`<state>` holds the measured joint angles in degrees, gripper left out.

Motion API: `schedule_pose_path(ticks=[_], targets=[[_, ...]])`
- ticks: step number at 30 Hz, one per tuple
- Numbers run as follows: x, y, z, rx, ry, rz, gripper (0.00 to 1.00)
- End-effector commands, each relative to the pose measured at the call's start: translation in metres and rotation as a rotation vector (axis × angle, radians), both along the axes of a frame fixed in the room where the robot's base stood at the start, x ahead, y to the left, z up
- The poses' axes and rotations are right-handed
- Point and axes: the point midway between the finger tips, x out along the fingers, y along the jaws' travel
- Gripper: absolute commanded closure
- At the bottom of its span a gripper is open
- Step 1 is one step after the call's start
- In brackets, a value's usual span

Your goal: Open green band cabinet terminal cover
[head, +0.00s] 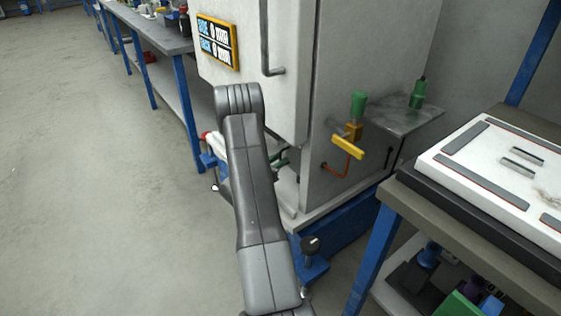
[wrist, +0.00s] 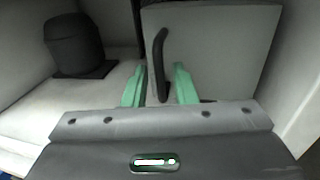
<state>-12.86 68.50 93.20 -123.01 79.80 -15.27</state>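In the wrist view, a grey flat cover (wrist: 225,50) with a dark curved handle (wrist: 159,62) stands ahead of my gripper (wrist: 160,86). The two green fingers are spread apart, with the handle between them in the picture. I cannot tell whether either finger touches the handle. The cover appears closed. No green band shows on it. In the head view, a pale grey cabinet (head: 345,75) stands behind my arm. My arm hides part of its lower front, and my gripper cannot be made out there.
A dark cylinder (wrist: 75,45) stands left of the cover in the wrist view. In the head view, a yellow-handled valve (head: 348,147) sticks out from the cabinet's side, and a workbench (head: 455,225) stands at right. Floor at left is clear.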

Motion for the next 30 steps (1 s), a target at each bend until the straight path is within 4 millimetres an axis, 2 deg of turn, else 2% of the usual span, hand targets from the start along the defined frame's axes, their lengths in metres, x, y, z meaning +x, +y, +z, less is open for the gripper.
schedule_pose_path(ticks=[4, 13, 17, 30], targets=[[0.0074, -0.0071, -0.0001, 0.001, -0.001, 0.000, 0.75], [0.0087, -0.0080, 0.0004, 0.000, 0.000, 0.001, 0.75], [0.0085, -0.0080, 0.0004, 0.000, 0.000, 0.000, 1.00], [0.0059, -0.0080, -0.0005, 0.000, 0.001, 0.011, 1.00]])
